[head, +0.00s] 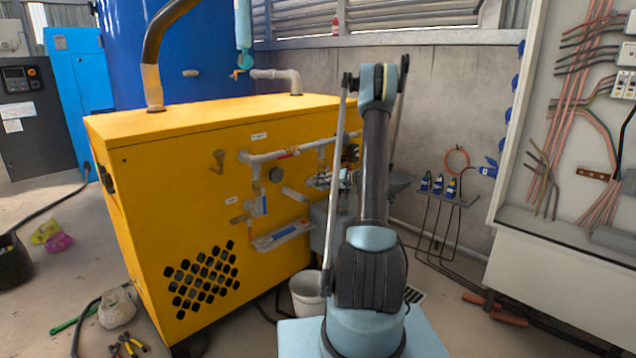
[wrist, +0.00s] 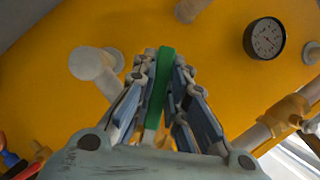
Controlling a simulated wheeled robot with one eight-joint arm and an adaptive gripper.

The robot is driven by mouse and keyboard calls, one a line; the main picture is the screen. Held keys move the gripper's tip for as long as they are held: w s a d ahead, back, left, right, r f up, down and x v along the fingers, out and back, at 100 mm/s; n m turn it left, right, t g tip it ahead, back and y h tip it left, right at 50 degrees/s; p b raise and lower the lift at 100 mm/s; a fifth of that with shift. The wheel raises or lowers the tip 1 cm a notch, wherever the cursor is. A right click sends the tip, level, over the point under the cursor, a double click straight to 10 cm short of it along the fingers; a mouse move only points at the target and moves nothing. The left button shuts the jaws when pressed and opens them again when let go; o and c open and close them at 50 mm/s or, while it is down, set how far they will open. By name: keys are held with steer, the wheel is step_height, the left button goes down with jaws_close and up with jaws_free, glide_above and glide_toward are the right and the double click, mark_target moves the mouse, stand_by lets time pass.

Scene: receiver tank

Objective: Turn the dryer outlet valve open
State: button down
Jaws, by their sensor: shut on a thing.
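In the wrist view, a green valve lever (wrist: 165,70) stands between the fingers of my gripper (wrist: 161,82), which are shut on it. The lever lies nearly in line with the fingers, in front of the yellow dryer panel (wrist: 215,50). In the head view, my gripper (head: 320,182) is at the pipework on the front of the yellow dryer cabinet (head: 215,215), just right of the round gauge (head: 275,174). The lever cannot be made out there. The valve's body is largely hidden by my gripper in the wrist view.
The gauge also shows in the wrist view (wrist: 264,38). A grey pipe stub (wrist: 88,64) is close left of the fingers, and a pipe with a brass-coloured fitting (wrist: 285,116) is at right. A white bucket (head: 306,293) stands below. An electrical cabinet (head: 560,270) is at right.

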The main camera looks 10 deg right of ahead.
steer(key=shift+w+d+f+n+h, duration=0.15)
steer(key=shift+d+f+n+h, duration=0.2)
steer(key=shift+f+n+h, duration=0.25)
steer(key=c, duration=1.6)
jaws_free()
steer(key=shift+r, duration=0.1)
steer(key=shift+v, duration=3.95)
steer(key=shift+d, duration=0.1)
